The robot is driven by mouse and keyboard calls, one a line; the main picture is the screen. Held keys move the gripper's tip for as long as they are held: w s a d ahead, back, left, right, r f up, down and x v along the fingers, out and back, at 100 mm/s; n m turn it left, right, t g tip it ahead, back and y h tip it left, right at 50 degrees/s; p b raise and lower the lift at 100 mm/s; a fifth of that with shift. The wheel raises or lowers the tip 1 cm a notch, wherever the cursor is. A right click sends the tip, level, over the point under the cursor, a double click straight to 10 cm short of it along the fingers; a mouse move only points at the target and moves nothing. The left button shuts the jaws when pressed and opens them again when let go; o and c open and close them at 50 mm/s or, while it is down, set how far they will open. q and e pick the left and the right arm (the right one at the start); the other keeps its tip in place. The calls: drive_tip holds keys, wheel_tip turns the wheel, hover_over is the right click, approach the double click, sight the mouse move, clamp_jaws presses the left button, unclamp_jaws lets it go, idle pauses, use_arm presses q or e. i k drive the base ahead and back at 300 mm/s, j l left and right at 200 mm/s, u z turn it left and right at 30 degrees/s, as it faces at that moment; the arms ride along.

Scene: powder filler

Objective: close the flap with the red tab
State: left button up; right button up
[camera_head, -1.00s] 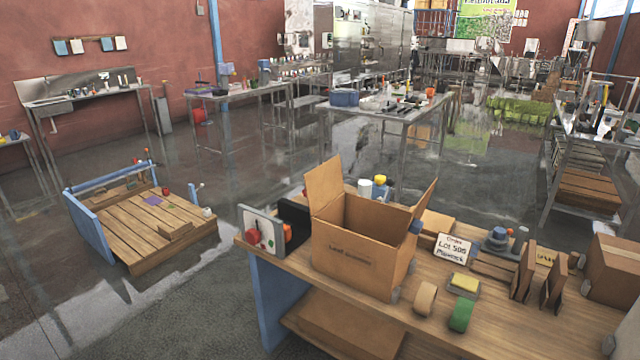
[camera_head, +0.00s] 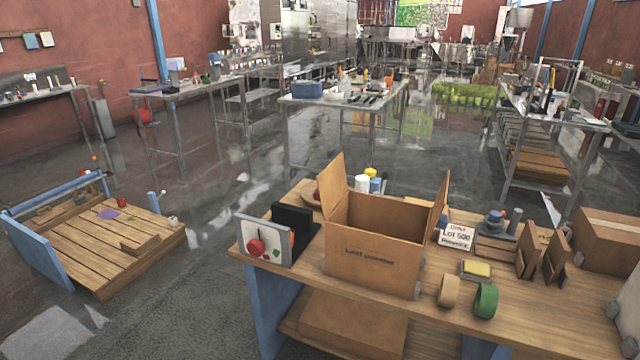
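An open cardboard box (camera_head: 372,252) stands on the wooden workbench (camera_head: 415,305), with dark print on its front. Its left flap (camera_head: 332,186) stands up and leans outward. Its right flap (camera_head: 440,205) also stands up, seen nearly edge-on. I cannot make out a red tab on either flap. The inside of the box shows only in part, and its floor is hidden. Neither of my grippers shows in the head view.
Left of the box are a panel with red shapes (camera_head: 263,242) and a black upright piece (camera_head: 297,222). Right are a lot sign (camera_head: 457,236), tan tape (camera_head: 449,290), green tape (camera_head: 486,299) and a closed carton (camera_head: 607,240). A low wooden platform (camera_head: 95,255) stands on the floor at left.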

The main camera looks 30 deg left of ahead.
sight(331, 182)
drive_tip(key=k+j, duration=0.1)
drive_tip(key=j, duration=0.35)
drive_tip(key=j+z, duration=0.1)
drive_tip(key=j, duration=0.3)
drive_tip(key=k+j, duration=0.15)
drive_tip(key=j, duration=0.25)
drive_tip(key=k+j+z, duration=0.1)
drive_tip(key=j, duration=0.35)
drive_tip(key=k+j, duration=0.1)
drive_tip(key=j, duration=0.3)
